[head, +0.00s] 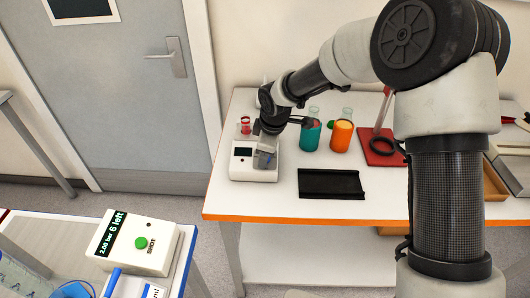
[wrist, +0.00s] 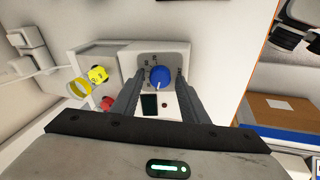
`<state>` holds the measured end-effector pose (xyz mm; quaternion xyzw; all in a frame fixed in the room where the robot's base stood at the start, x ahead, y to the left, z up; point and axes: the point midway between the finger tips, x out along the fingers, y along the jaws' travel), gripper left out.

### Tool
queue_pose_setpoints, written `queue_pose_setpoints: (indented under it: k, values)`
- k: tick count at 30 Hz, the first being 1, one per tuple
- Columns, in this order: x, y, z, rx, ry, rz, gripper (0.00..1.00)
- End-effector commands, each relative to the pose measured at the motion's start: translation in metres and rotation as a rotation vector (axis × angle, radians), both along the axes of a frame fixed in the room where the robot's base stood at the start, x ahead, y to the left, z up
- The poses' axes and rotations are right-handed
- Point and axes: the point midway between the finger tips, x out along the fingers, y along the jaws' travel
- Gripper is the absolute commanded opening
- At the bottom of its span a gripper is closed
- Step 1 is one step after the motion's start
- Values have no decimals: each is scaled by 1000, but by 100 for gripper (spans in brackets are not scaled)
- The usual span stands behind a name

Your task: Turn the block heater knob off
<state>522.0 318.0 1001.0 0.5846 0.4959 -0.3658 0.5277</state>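The block heater is a small white box (head: 243,173) at the front left of the white table in the head view. It has a dark display, which also shows in the wrist view (wrist: 149,104). Its blue knob (wrist: 160,77) shows in the wrist view, on a grey panel. My gripper (wrist: 159,74) is open, with one finger on each side of the knob and a visible gap on both sides. In the head view my gripper (head: 264,156) points down over the heater's right part and hides most of the knob.
A teal flask (head: 310,136) and an orange flask (head: 342,137) stand right of the heater. A black tray (head: 330,184) lies in front of them. A red-based stand (head: 382,154) is farther right. A white box with a green button (head: 140,248) sits on a nearer table.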

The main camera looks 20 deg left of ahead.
Motion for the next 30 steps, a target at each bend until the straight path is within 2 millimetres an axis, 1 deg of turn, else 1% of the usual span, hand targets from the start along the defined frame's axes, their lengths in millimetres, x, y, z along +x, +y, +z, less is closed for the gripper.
queue_pose_setpoints:
  k: [9,11,14,17,24,30]
  values:
    - [0,0,1,1,-1,-1,45]
    - [0,0,4,2,-2,-2,45]
    - [-2,-3,14,3,-3,-4,45]
    - [-6,-6,32,3,-5,-1,45]
    - [-21,-18,89,2,-5,-4,45]
    - [-32,-27,132,2,-4,-3,45]
